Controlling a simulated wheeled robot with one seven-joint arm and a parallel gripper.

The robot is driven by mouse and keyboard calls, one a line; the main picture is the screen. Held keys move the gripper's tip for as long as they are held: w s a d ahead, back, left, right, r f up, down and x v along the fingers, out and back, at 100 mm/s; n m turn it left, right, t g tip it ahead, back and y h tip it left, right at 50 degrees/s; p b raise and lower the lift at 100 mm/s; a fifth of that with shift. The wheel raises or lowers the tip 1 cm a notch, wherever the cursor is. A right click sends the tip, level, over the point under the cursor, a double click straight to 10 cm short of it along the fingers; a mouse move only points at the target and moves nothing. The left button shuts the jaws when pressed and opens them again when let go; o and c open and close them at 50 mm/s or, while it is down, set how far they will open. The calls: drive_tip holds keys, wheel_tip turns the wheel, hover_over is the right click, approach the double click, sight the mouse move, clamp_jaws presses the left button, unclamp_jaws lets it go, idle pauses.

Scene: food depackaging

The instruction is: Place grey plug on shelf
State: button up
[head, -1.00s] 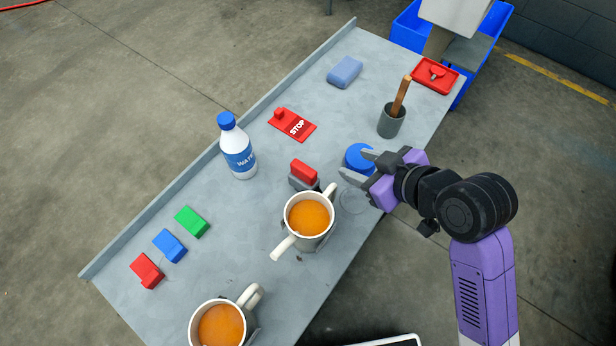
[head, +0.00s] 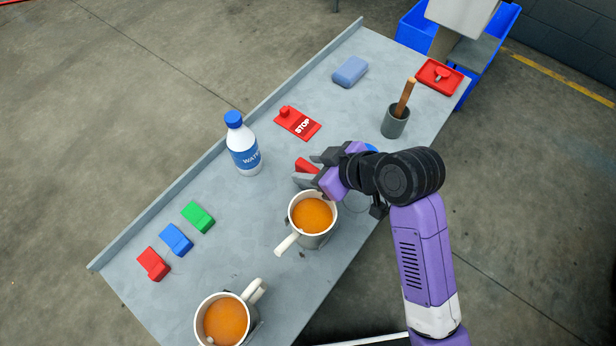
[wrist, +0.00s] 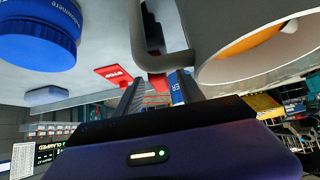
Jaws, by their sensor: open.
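I take the grey plug to be the dark grey piece (wrist: 151,32) under a red block (head: 306,165) mid-table, by the near mug. In the head view my gripper largely covers it. My gripper (head: 308,170) is open, at the red block and just above the mug's far side. In the wrist view, the red block (wrist: 158,82) shows between the fingers, and a mug handle partly covers the grey piece. I cannot tell whether the fingers touch either. I cannot clearly make out a shelf.
A mug of orange liquid (head: 313,215) stands close to my gripper. A water bottle (head: 243,145), red STOP piece (head: 298,123) and grey cup (head: 395,122) stand around.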

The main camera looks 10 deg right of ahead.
drive_tip(key=shift+w+a+f, duration=0.3)
drive_tip(key=shift+f, duration=0.15)
clamp_jaws()
drive_tip(key=shift+r, duration=0.15)
idle(1.0)
